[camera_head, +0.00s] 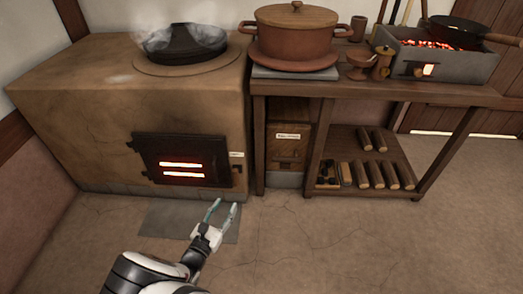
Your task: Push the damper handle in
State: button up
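A clay stove (95,105) stands at the left with a dark iron fire door (183,146) in its front. Glowing slots show in the door. A small pale label (236,154) is on the stove front just right of the door, with a small dark part (238,169) below it that may be the damper handle; it is too small to tell how far out it stands. My gripper (224,206) is in front of and below the stove door, over the floor. Its two fingers are apart with nothing between them, and it appears clear of the stove.
A grey floor plate (165,220) lies before the stove. A wooden bench (400,95) at the right bears a lidded clay pot (296,35) and a grill with hot coals (440,62). Logs (376,174) lie on its lower shelf. A labelled wooden box (288,150) stands beneath. The front floor is clear.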

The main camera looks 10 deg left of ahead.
jog(key=w+d+r+m+g+h+p, duration=0.3)
jog(key=d+r+m, duration=0.1)
jog(key=r, duration=0.7)
jog(key=w+d+r+m+g+h+p, duration=0.2)
jog(key=w+d+r+m+h+p, duration=0.2)
jog(key=d+r, duration=0.3)
jog(key=shift+w+d+r+m+g, duration=0.15)
jog(key=shift+r+m+g, duration=0.45)
jog(key=shift+r, duration=1.35)
jog(key=shift+d+m, duration=0.1)
jog(key=shift+m, duration=0.2)
